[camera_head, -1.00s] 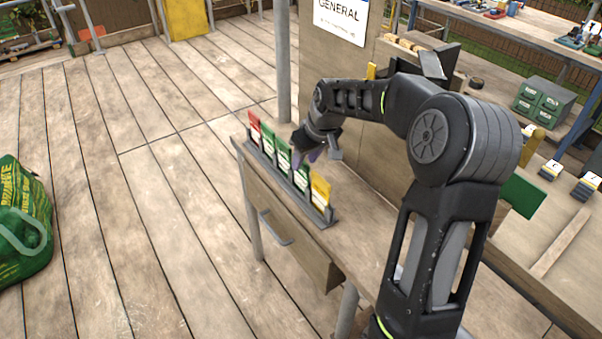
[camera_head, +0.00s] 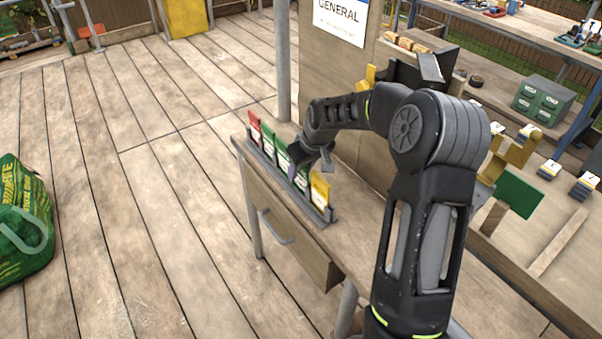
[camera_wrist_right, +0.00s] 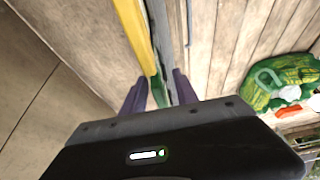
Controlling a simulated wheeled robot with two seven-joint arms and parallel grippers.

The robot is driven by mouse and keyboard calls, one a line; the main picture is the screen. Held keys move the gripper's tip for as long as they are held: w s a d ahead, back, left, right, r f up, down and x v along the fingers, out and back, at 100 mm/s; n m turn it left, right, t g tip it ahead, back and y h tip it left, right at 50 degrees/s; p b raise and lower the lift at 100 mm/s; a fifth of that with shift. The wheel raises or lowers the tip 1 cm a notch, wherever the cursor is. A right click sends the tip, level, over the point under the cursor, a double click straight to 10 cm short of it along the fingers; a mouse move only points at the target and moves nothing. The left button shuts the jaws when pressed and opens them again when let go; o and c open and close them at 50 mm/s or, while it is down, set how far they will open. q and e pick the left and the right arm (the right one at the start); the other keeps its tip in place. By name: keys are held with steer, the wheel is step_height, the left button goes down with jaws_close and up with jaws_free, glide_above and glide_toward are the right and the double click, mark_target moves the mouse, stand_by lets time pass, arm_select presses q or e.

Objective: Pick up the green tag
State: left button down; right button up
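A dark tag rack (camera_head: 290,186) on the wooden desk holds a row of upright tags: a red tag (camera_head: 255,126) at the far end, several green ones, and a yellow tag (camera_head: 320,192) at the near end. My right gripper (camera_head: 314,168) is low over the near part of the row, beside the nearest green tag (camera_head: 301,180). In the right wrist view, my purple fingers (camera_wrist_right: 160,92) stand apart, with a strip of green tag (camera_wrist_right: 158,88) between them and the yellow tag (camera_wrist_right: 134,25) just beyond. Contact cannot be told. My left gripper is out of view.
The desk (camera_head: 348,222) has a drawer with a handle below the rack. A panel with a "GENERAL" sign (camera_head: 340,18) stands behind. A green bag (camera_head: 22,215) lies on the plank floor at left. A workbench with green boxes (camera_head: 540,101) is at right.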

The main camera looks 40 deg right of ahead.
jaws_close()
stand_by(0.3)
stand_by(0.3)
